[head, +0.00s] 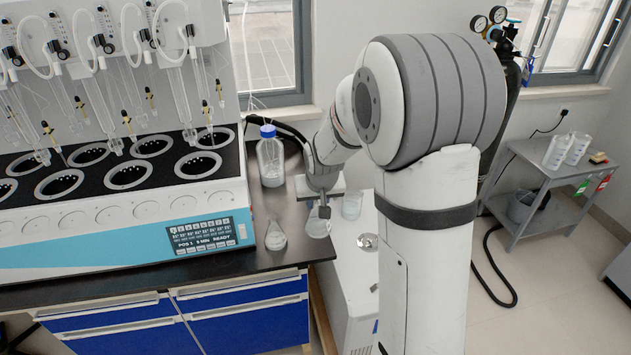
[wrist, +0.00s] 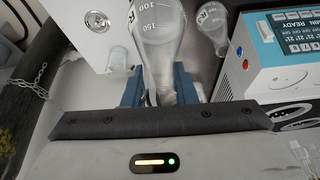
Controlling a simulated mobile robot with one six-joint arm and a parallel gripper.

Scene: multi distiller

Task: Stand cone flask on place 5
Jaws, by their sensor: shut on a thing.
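My gripper (head: 321,211) is shut on a clear cone flask (head: 317,227) at the right edge of the dark bench. In the wrist view the held flask (wrist: 164,38) shows graduation marks and sits between the blue fingers (wrist: 158,88). A second cone flask (head: 275,238) stands on the bench just left of it, also in the wrist view (wrist: 211,30). The multi distiller (head: 110,252) stands to the left, with two rows of round openings in its black top. I cannot read which opening is place 5.
A blue-capped bottle (head: 270,157) stands behind the flasks, beside the distiller. A beaker (head: 352,206) stands on the white unit (head: 350,262) right of the bench. Glass tubes (head: 140,95) hang over the distiller's openings. A grey cart (head: 545,165) stands far right.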

